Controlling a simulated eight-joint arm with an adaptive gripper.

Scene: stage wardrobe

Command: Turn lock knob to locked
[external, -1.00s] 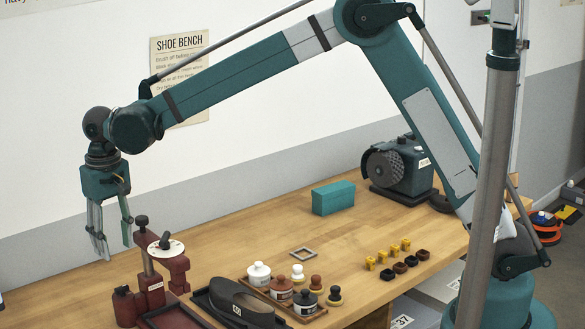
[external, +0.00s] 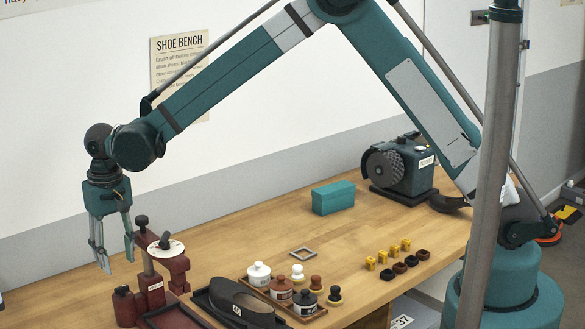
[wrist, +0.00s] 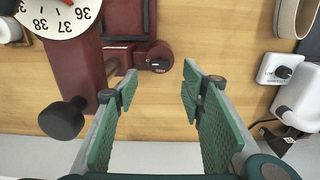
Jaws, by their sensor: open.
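A dark red shoe-stretching device (external: 178,266) stands on the left of the bench, with a white numbered dial (external: 163,249) on top. In the wrist view a small dark lock knob (wrist: 159,64) sits on a red block of this device, with a small label that seems to read FREE. A dark knob (external: 123,290) at the device's left end in the external view looks like the same one. My gripper (external: 119,262) is open and empty above this end. In the wrist view its fingertips (wrist: 160,77) lie either side of the lock knob's line, apart from it.
The device's upright posts and black ball-ended handle (wrist: 62,118) stand close to my left finger. A dark shoe (external: 240,306) and a tray of polish jars (external: 282,287) lie to the right. White plug-like items (wrist: 282,69) and a cable show at the wrist view's right.

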